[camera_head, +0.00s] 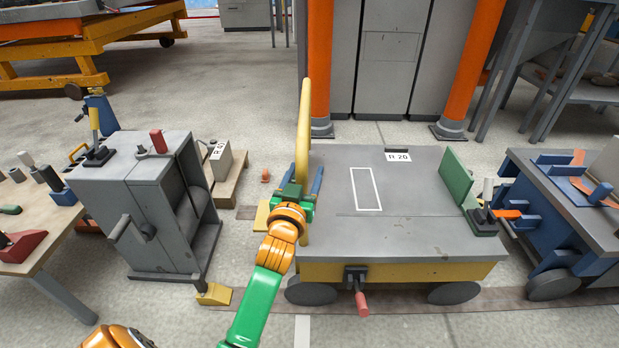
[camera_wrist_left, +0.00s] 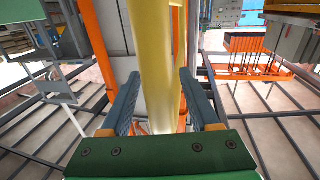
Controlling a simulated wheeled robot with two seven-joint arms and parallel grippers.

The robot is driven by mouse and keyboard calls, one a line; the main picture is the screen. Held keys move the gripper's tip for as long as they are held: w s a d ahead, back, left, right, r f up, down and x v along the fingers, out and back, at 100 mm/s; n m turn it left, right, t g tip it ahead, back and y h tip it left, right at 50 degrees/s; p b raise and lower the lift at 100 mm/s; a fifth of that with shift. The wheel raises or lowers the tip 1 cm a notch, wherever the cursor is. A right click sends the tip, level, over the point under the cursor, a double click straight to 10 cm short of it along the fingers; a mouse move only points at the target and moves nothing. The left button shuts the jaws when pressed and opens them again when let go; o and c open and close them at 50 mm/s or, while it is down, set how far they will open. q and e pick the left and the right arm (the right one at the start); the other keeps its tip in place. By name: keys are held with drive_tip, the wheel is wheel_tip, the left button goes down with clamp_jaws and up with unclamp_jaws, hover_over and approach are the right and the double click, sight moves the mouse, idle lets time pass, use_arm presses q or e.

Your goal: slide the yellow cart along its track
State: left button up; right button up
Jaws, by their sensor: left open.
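The yellow cart (camera_head: 420,272) has a grey top, a white label and dark wheels, and stands on a dark floor track (camera_head: 530,303). Its yellow push handle (camera_head: 304,115) rises at its left end. My left gripper (camera_head: 302,180) is at the lower part of this handle, with its blue fingers on either side of it. In the left wrist view the yellow handle bar (camera_wrist_left: 155,70) stands between the two open fingers, with a gap visible at the sides. Whether a finger touches the bar cannot be told. My right gripper is not in view.
A grey cabinet with a crank (camera_head: 150,205) stands left of the cart. A blue cart (camera_head: 570,210) stands close at the right. Yellow wedges (camera_head: 214,294) lie on the floor at the left. Orange posts (camera_head: 320,60) stand behind. A red-handled lever (camera_head: 361,300) sticks out at the cart's front.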

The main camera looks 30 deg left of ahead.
use_arm(q)
drive_tip(key=shift+w, duration=0.1)
clamp_jaws()
drive_tip(key=shift+f, duration=0.1)
idle(1.2)
